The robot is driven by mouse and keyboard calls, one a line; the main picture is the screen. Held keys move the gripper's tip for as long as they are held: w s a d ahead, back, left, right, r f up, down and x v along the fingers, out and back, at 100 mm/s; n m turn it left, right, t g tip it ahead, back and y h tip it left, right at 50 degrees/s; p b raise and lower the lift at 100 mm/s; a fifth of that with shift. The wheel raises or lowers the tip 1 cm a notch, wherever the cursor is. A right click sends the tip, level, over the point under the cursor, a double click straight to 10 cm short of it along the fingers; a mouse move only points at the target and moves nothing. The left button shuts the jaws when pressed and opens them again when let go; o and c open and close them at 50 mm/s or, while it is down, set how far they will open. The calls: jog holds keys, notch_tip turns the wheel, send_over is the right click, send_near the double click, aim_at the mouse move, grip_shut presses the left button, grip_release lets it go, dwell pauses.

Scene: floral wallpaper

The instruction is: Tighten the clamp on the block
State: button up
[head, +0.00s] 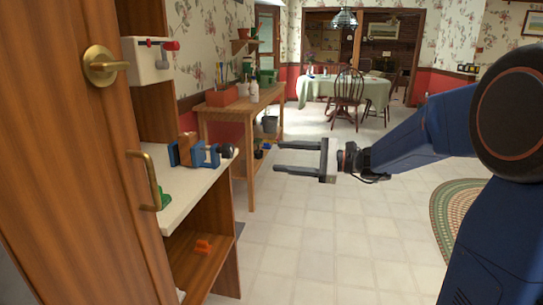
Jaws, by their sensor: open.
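A blue clamp (208,157) stands on the white counter of the wooden unit at the left, with a dark round knob (226,151) at its right end. A brown block (186,148) stands between the blue parts of the clamp. I cannot tell whether the jaws touch the block. My gripper (277,156) is open and empty, in the air to the right of the knob and apart from it. Its two dark fingers point left, toward the clamp.
A wooden door (75,160) with brass handles stands at the near left. A white box (148,62) with a red knob is above the counter. An orange object (203,247) lies on the shelf below. A wooden bench (236,108) stands behind. The floor (330,225) is clear.

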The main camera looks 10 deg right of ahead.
aim_at(232, 152)
jog(key=w+a+n, duration=0.2)
jog(key=a+n, duration=0.3)
jog(key=n, duration=0.2)
jog(key=w+a+n, duration=0.2)
jog(key=a+n, duration=0.4)
jog(key=n, duration=0.1)
jog(key=w+a+n, duration=0.1)
jog(key=a+n, duration=0.4)
jog(key=n, duration=0.3)
jog(key=shift+w+a+r, duration=0.1)
jog(key=shift+w+a, duration=0.2)
jog(key=shift+w, duration=0.1)
dwell(0.3)
jog(key=c, duration=1)
